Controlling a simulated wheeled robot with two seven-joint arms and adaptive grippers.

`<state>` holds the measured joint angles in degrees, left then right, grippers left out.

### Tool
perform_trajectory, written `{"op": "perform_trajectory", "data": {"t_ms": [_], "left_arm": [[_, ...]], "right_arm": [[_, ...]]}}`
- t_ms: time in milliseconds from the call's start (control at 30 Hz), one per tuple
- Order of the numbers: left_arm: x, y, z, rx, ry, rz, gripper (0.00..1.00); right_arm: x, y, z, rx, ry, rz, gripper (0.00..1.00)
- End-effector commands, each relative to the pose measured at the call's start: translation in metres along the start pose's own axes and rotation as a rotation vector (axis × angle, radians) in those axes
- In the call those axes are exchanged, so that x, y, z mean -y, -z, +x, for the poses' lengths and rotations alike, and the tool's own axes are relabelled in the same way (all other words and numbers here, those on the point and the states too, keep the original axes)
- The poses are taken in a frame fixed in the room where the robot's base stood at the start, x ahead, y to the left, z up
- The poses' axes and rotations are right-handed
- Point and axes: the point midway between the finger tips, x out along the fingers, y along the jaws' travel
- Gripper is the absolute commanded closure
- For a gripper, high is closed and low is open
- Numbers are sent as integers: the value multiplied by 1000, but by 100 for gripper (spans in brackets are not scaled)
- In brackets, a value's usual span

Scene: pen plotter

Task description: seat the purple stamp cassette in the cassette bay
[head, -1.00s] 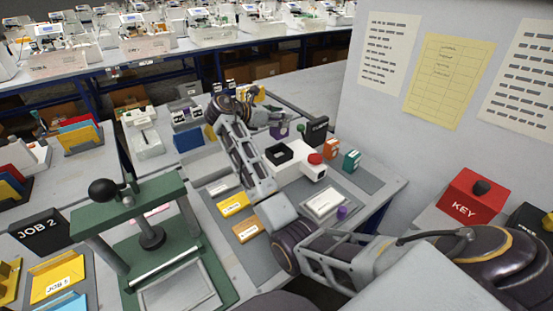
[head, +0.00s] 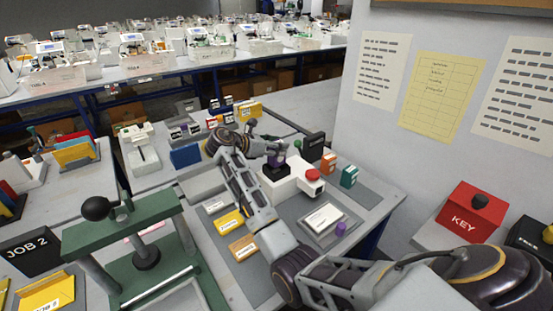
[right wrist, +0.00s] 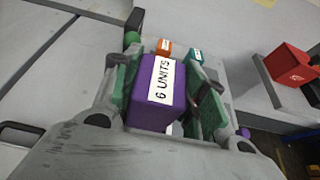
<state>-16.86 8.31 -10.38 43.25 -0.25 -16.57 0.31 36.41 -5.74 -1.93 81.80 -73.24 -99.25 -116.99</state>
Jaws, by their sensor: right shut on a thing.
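The purple stamp cassette (right wrist: 160,92) has a white "6 UNITS" label and sits between the green-padded fingers of my right gripper (right wrist: 165,78) in the right wrist view. In the head view the cassette (head: 277,160) shows just under the right gripper (head: 276,150), at the black cassette bay (head: 276,173) on the white machine (head: 295,184). The right gripper is shut on it. The cassette's lower end is hidden, so I cannot tell whether it is above the bay or partly inside it. My left gripper is not in view.
Orange (head: 328,164) and teal (head: 349,177) cassettes stand to the right. A black sign (head: 314,148) stands behind. A framed white card (head: 323,218) and a purple cylinder (head: 341,229) are in front. A green press (head: 140,245) stands left.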

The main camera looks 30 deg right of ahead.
Motion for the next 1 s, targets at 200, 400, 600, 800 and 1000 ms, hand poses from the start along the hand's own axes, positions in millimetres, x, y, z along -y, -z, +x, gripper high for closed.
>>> {"op": "perform_trajectory", "data": {"t_ms": [200, 400, 600, 800, 1000], "left_arm": [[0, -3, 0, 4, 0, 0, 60], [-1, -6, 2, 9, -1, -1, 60], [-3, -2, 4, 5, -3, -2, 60], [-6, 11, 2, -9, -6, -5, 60], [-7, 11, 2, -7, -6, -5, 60]], "right_arm": [[0, 0, 0, 0, 0, 0, 83], [0, 11, 4, 0, 0, -3, 83], [0, 33, 13, 0, 0, -3, 83], [0, 46, 19, 0, -1, -2, 83], [0, 46, 19, 1, -1, -1, 83]]}}
